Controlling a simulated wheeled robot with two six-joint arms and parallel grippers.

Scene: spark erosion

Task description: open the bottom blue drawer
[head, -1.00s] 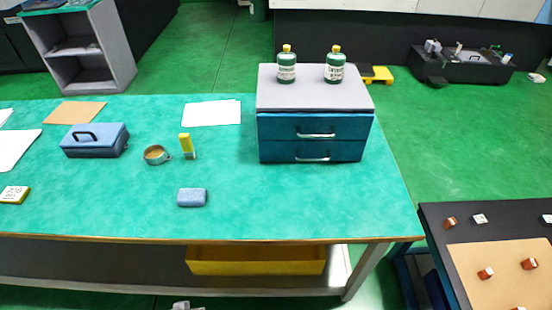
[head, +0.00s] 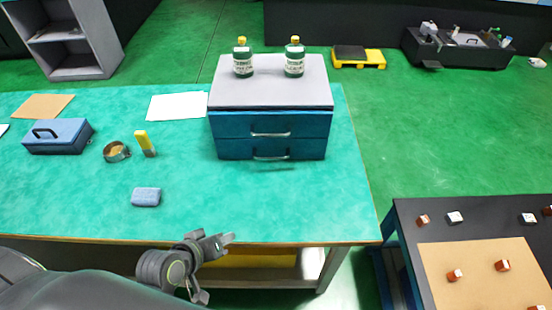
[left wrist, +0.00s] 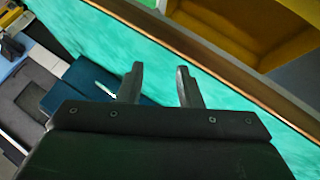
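The bottom blue drawer (head: 306,149) is the lower of two in a grey-topped cabinet (head: 318,92) on the green table. It looks closed, and its silver bar handle (head: 270,156) faces me. My left gripper (head: 230,239) is near the table's front edge, below and left of the handle and apart from it. In the left wrist view my left gripper (left wrist: 160,78) has its two fingers spread with nothing between them. A blue drawer front (left wrist: 78,75) and a pale handle show beyond the fingers, partly hidden. My right gripper is in no view.
Two green bottles (head: 243,62) stand on the cabinet. A blue sponge (head: 146,197), a yellow-topped item (head: 145,143), a round cup (head: 116,152) and a blue toolbox (head: 58,137) lie left. The table in front of the drawers is clear. A yellow bin (left wrist: 225,25) sits under the table.

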